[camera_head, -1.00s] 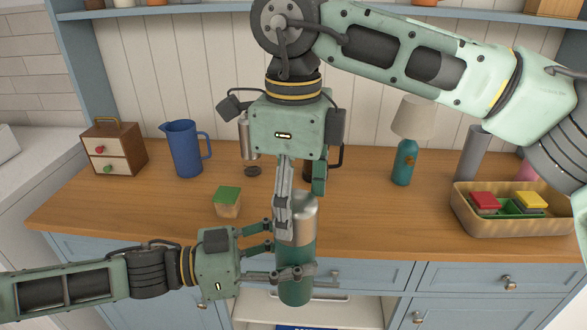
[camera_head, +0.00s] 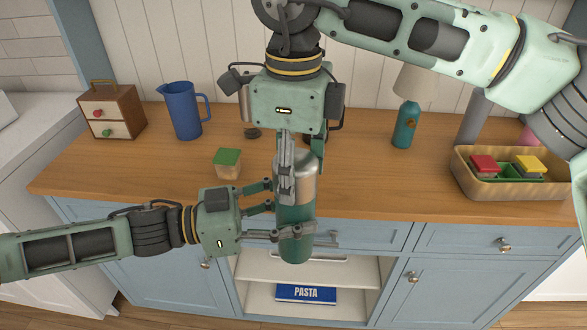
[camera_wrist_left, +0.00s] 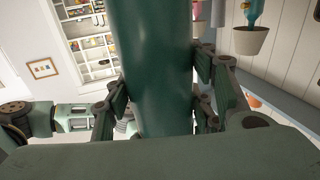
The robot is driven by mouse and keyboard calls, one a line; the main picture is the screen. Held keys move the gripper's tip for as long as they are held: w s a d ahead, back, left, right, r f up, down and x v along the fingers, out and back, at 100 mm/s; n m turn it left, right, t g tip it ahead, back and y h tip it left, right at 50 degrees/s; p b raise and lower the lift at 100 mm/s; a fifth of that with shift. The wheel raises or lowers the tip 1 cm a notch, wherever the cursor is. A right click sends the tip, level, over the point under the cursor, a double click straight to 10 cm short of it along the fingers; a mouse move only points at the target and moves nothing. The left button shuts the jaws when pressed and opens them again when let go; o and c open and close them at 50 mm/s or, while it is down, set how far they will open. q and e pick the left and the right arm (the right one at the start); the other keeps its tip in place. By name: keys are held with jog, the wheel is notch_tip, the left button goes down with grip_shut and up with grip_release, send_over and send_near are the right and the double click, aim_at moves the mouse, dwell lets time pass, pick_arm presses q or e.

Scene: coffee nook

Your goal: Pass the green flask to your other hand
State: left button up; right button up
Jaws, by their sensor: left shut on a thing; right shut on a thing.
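The green flask (camera_head: 295,244) has a green body and a silver upper part, and is held upright in front of the counter's front edge. My left gripper (camera_head: 290,222) comes in from the left and is shut around its green lower body. My right gripper (camera_head: 300,170) reaches down from above and is shut on its silver upper part. In the left wrist view the green flask (camera_wrist_left: 155,70) stands between the fingers of my left gripper (camera_wrist_left: 158,95). The right gripper's fingers hide part of the flask's top.
On the wooden counter (camera_head: 350,185) are a green-topped block (camera_head: 228,164), a blue pitcher (camera_head: 183,111), a small drawer box (camera_head: 112,112), a lamp (camera_head: 405,125) and a wooden tray (camera_head: 465,183) with coloured blocks. Below, an open shelf holds a blue PASTA box (camera_head: 306,293).

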pick_arm(q)
jog(key=shift+r, duration=0.1)
pick_arm(e)
jog(key=shift+s, duration=0.1)
jog(key=c, duration=0.4)
pick_arm(q)
jog(key=o, duration=1.5)
pick_arm(e)
jog(key=shift+c, duration=0.5)
pick_arm(q)
jog(key=shift+a, duration=0.15)
